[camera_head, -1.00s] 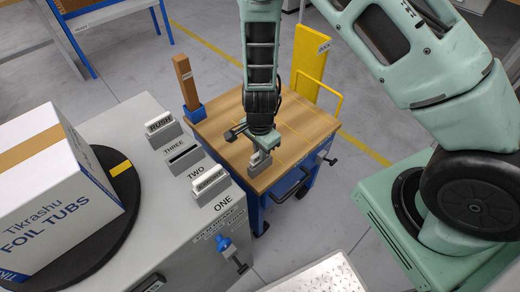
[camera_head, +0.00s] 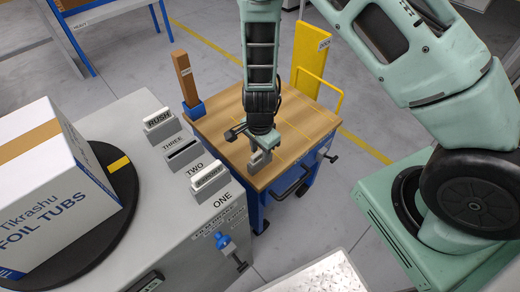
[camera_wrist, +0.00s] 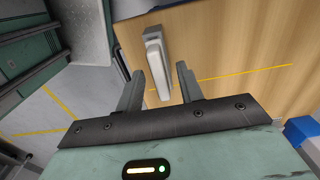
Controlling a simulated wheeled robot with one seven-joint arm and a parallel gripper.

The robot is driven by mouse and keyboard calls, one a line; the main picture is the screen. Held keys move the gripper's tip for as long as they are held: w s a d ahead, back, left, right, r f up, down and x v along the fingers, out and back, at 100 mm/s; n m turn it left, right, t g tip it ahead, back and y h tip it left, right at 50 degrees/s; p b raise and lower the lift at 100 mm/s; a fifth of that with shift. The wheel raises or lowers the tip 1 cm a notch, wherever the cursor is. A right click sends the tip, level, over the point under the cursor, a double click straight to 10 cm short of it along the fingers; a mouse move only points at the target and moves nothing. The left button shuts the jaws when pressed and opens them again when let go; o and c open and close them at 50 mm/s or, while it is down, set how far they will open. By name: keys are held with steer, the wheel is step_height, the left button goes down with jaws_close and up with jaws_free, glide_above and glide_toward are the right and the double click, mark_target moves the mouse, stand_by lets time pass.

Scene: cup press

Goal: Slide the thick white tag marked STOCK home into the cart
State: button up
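A thick white tag (camera_wrist: 155,68) stands in a grey holder (camera_wrist: 152,34) on the wooden top of the blue cart (camera_head: 238,120), near its front edge. Its lettering is not readable. The holder with the tag also shows in the head view (camera_head: 259,158), partly hidden behind my gripper. My gripper (camera_wrist: 159,82) points down over the cart. Its two fingers are apart, one on each side of the tag's near end in the wrist view. A gap shows between the tag and each finger. I cannot tell how deep the fingers reach.
On the grey counter at left, a RUSH tag (camera_head: 158,119) and another white tag (camera_head: 208,176) stand in holders, with an empty slot (camera_head: 183,152) between them. A foil tubs box (camera_head: 60,190) sits on a black turntable (camera_head: 115,195). A brown post (camera_head: 184,78) and yellow panel (camera_head: 308,60) flank the cart.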

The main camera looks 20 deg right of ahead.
step_height(320, 180, up, 17)
steer(key=p, duration=0.3)
steer(key=shift+r, duration=0.2)
stand_by(0.7)
steer(key=s+a+r+n, duration=0.3)
steer(key=s+r+n, duration=0.4)
steer(key=s+n, duration=0.3)
steer(key=s+a+r+n, duration=0.3)
steer(key=s+r+n, duration=0.4)
steer(key=s+n, duration=0.3)
steer(key=shift+r+n+y, duration=0.3)
steer(key=shift+n, duration=0.8)
steer(key=shift+a, duration=0.15)
